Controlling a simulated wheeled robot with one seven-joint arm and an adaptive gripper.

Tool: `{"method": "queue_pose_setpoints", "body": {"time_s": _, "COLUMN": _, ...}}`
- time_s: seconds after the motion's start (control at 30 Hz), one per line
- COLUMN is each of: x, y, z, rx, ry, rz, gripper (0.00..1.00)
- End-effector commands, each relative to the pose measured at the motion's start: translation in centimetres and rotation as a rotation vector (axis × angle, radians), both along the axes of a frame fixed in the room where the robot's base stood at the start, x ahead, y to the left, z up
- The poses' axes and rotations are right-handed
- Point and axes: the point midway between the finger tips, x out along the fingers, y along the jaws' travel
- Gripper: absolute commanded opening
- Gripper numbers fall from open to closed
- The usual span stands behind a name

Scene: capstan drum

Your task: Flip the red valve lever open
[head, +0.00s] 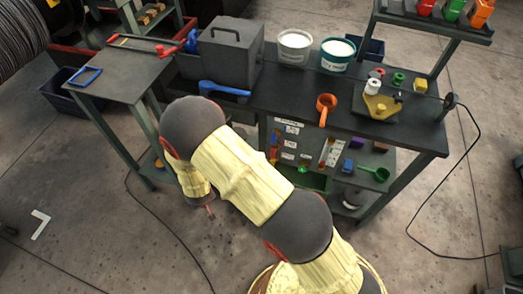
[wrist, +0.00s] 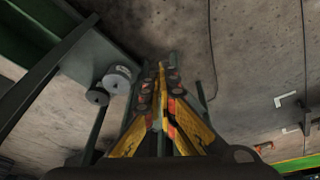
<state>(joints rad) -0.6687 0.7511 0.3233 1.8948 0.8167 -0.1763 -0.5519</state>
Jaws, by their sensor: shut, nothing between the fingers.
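I cannot pick out the red valve lever for certain in either view. In the head view my arm hides most of the gripper, low in front of the benches.
The side table (head: 130,75) holds a blue frame (head: 85,76). The main bench (head: 400,130) carries a grey box (head: 230,55), two buckets, a blue-handled tool (head: 224,89) and an orange scoop (head: 326,108). In the wrist view, grey round parts (wrist: 117,78) are left of my fingers. Floor at left is mostly clear.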

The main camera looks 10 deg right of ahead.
Motion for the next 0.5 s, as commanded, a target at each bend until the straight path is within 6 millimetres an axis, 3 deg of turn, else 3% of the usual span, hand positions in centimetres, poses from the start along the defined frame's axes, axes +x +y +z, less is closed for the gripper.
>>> {"method": "queue_pose_setpoints", "body": {"time_s": 0.1, "x": 1.2, "y": -1.2, "z": -3.7, "rx": -0.089, "ry": -0.096, "rz": 0.012, "gripper": 0.00}}
{"method": "queue_pose_setpoints", "body": {"time_s": 0.23, "x": 3.0, "y": -3.6, "z": -6.6, "rx": -0.226, "ry": -0.229, "rz": 0.028, "gripper": 0.00}}
{"method": "queue_pose_setpoints", "body": {"time_s": 0.37, "x": 4.9, "y": -6.9, "z": -7.7, "rx": -0.399, "ry": -0.362, "rz": 0.037, "gripper": 0.00}}
{"method": "queue_pose_setpoints", "body": {"time_s": 0.5, "x": 7.0, "y": -10.8, "z": -6.4, "rx": -0.613, "ry": -0.491, "rz": 0.035, "gripper": 0.00}}
